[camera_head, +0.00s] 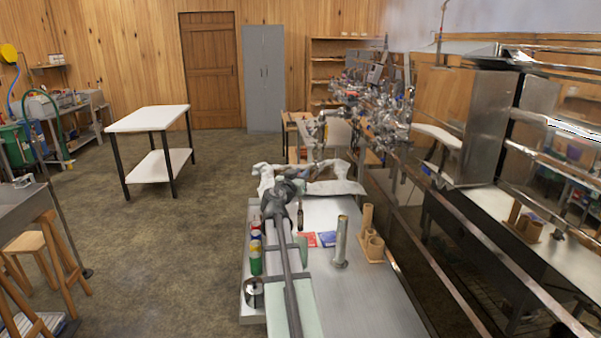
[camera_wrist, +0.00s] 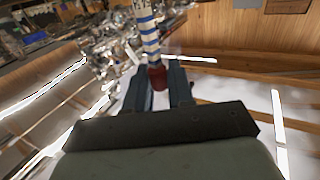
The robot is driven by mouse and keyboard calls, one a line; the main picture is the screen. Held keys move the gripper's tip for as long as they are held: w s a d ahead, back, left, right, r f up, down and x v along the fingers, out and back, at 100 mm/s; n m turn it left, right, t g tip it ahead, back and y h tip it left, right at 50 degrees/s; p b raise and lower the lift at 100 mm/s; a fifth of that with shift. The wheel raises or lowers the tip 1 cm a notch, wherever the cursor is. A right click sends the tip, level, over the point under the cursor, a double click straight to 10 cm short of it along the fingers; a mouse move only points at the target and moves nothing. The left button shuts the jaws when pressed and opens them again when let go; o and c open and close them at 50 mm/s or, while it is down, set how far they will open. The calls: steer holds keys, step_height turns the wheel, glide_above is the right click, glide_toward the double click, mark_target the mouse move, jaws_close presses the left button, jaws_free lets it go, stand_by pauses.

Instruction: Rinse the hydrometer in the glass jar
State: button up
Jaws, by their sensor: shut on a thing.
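My gripper (camera_wrist: 160,88) is shut on the hydrometer (camera_wrist: 149,36) in the wrist view. The hydrometer has a stem banded in blue and white, and a dark red part sits between the fingertips. Its upper end runs out of the top of the wrist view. In the head view my arm reaches away over the metal bench, and I cannot make out the fingertips or the hydrometer there. I cannot pick out the glass jar with certainty in either view.
On the metal bench (camera_head: 365,300) stand a tall metal cylinder (camera_head: 341,243), wooden cups (camera_head: 374,246), a dark bottle (camera_head: 300,216), a metal pot (camera_head: 254,293) and coloured containers (camera_head: 256,258). Red (camera_head: 308,239) and blue (camera_head: 327,239) packets lie flat. A white table (camera_head: 148,118) stands apart at left.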

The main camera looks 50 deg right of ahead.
mark_target(299, 216)
steer(key=shift+f, duration=7.8)
